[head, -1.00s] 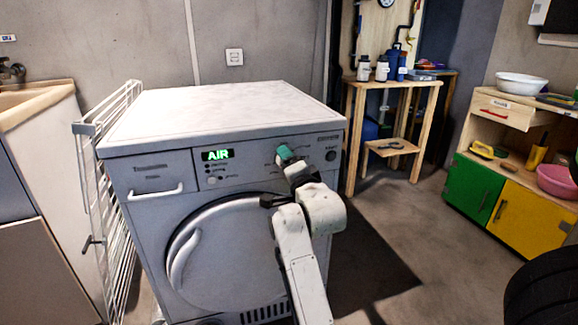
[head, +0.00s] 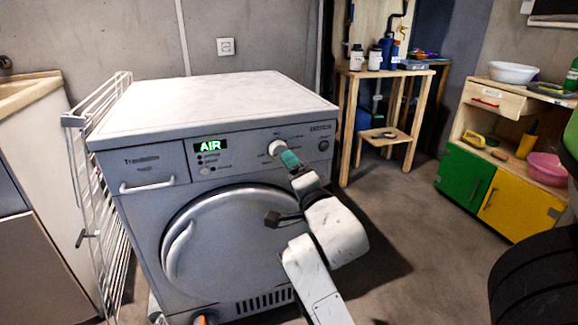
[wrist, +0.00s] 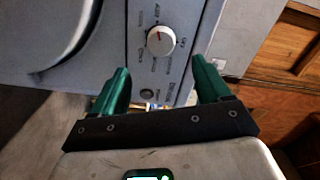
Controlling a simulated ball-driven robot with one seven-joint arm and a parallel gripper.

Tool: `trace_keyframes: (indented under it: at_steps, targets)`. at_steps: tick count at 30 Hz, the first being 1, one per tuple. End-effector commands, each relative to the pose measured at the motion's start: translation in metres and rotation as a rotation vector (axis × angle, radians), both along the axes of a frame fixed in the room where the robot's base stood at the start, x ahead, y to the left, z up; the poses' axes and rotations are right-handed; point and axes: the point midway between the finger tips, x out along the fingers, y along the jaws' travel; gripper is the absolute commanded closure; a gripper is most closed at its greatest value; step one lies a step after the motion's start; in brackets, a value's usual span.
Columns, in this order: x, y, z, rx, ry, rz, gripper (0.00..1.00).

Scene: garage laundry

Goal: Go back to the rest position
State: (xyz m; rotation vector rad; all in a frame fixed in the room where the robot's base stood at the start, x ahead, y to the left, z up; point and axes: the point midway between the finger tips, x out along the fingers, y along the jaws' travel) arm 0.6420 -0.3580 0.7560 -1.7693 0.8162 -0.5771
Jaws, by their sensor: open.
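My gripper (head: 290,161) has green fingertips and is in front of the dryer's control panel, just right of and below the white round knob (head: 277,147). In the wrist view my gripper (wrist: 162,80) is open and empty, its two green fingers wide apart. The knob (wrist: 160,41) shows beyond the fingertips, between their lines and apart from them. The grey-white dryer (head: 160,225) has a shut round door, and its display (head: 210,146) reads AIR in green.
A white drying rack (head: 95,200) stands left of the dryer, beside a sink cabinet (head: 40,170). A wooden stand (head: 345,125) is behind on the right. A cabinet with green and yellow doors (head: 515,205) is at the right. Floor between is clear.

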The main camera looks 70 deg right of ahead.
Motion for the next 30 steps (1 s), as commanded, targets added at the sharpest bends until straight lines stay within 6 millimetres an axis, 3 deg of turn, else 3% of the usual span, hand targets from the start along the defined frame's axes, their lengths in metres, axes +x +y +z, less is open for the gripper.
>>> trace_keyframes:
  at_steps: [7, 26, 30]
  targets:
    - [-0.009, 0.010, 0.000, 0.000, 0.000, -0.001, 0.24]
    - [-0.010, 0.011, 0.000, 0.000, -0.001, -0.001, 0.24]
    - [-0.001, 0.022, -0.029, 0.005, 0.145, 0.040, 0.24]
